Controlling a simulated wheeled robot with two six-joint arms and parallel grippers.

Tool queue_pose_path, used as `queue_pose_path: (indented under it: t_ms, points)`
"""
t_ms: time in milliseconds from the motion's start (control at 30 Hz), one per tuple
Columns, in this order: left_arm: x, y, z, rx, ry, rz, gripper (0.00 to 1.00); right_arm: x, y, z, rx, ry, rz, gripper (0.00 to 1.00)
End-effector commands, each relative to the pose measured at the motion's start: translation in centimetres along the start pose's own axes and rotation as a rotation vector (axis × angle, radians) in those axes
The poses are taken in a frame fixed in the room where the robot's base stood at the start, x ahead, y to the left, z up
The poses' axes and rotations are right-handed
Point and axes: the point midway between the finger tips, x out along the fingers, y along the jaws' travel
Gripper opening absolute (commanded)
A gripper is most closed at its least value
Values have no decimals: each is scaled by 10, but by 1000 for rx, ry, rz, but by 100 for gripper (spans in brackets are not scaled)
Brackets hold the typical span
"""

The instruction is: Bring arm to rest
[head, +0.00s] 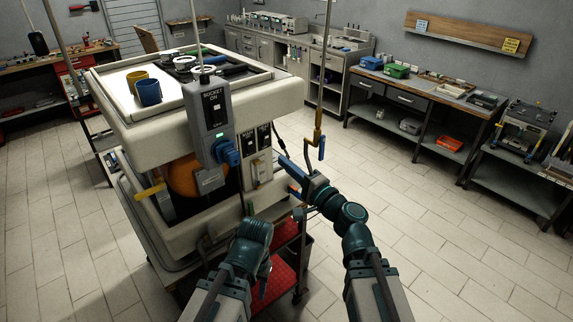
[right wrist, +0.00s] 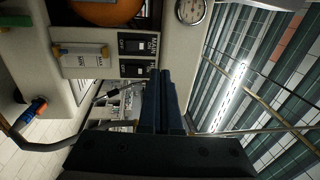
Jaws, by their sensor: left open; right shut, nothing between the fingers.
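My right gripper (head: 283,160) reaches forward in the head view, beside the right side of the white boiler unit (head: 130,152). Its blue fingers are together with nothing between them. In the right wrist view the shut right fingers (right wrist: 160,78) point at the boiler's pale front panel, close to the black switches (right wrist: 137,58); I cannot tell whether they touch it. My left gripper (head: 264,282) is low in the head view, folded downward in front of the red trolley shelf. It is open and its fingers are mostly hidden by my forearm and wrist.
A brass pipe with a blue-handled valve (head: 317,140) hangs near my right gripper. A workbench (head: 430,85) lines the back right. The tiled floor (head: 440,250) at right is clear.

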Motion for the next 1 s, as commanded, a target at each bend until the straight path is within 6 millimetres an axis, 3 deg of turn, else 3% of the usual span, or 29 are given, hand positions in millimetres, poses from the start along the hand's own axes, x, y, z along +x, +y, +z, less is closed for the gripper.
queue_pose_path:
  t_ms: [133, 233, 433, 567, 700, 833, 1000]
  points:
    - [0, 0, 0, 0, 0, 0, 50, 0, 6, 5, -32, -26, 25, 0]
    - [0, 0, 0, 0, 0, 0, 50, 0, 24, 20, -120, -103, 101, 0]
    - [0, 0, 0, 0, 0, 0, 50, -25, 98, 53, -370, -349, 406, 0]
    - [0, 0, 0, 0, 0, 0, 50, -61, 150, 56, -505, -497, 658, 0]
    - [0, 0, 0, 0, 0, 0, 50, -111, 192, 42, -611, -616, 939, 0]
    - [0, 0, 0, 0, 0, 0, 50, -153, 213, 23, -670, -682, 1163, 0]
    - [0, 0, 0, 0, 0, 0, 50, -201, 222, -2, -715, -725, 1414, 0]
